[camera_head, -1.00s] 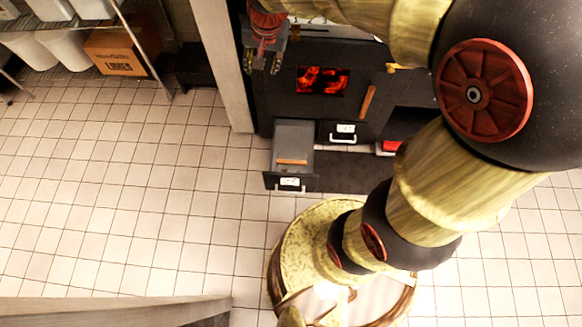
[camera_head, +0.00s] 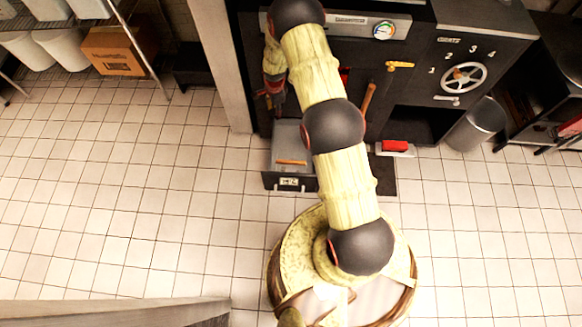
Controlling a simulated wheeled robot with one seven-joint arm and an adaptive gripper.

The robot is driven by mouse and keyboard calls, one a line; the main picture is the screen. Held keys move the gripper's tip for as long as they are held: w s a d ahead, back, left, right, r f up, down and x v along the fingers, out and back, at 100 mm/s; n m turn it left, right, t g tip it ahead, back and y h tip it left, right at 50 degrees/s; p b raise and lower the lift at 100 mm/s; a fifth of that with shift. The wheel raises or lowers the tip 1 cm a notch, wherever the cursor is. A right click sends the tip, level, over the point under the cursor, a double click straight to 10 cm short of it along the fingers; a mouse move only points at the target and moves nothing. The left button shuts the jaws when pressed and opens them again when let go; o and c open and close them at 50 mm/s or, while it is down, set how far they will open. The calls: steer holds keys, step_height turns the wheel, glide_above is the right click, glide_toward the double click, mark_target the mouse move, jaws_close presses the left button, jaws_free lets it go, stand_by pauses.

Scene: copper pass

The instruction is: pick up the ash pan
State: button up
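A grey, open-topped drawer (camera_head: 283,181) is pulled out low at the front of the black stove (camera_head: 255,45), with a pale label and a handle on its face. A grey pan-like surface (camera_head: 288,145) with a wooden bar (camera_head: 291,162) lies inside it; I take this to be the ash pan, though its edges are hard to separate from the drawer. My gripper (camera_head: 273,108) hangs above the back of the drawer, in front of the stove, apart from the wooden bar. My arm partly covers it, and its fingers are too small and dark to read.
A red object (camera_head: 395,146) lies on a pale tray low at the stove's right. A grey bin (camera_head: 477,125) and a black cabinet with a handwheel (camera_head: 464,78) stand further right. A pillar (camera_head: 222,65) rises left of the stove. The tiled floor at left is clear.

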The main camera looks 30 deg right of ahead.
steer(key=s+d+f+m, duration=0.1)
steer(key=s+f+m, duration=0.3)
steer(key=f, duration=1.3)
steer(key=m+g+b, duration=0.1)
steer(key=m, duration=0.1)
glide_above(291, 162)
step_height(291, 162, down, 14)
steer(key=shift+a+r, duration=0.15)
steer(key=shift+r, duration=0.1)
steer(key=f+b, duration=0.2)
steer(key=f, duration=0.1)
steer(key=f+b, duration=0.1)
steer(key=f, duration=0.1)
steer(key=shift+w+d+f+b, duration=0.1)
steer(key=shift+d+f+b, duration=0.1)
steer(key=shift+f+b, duration=0.2)
steer(key=shift+c, duration=0.2)
jaws_close()
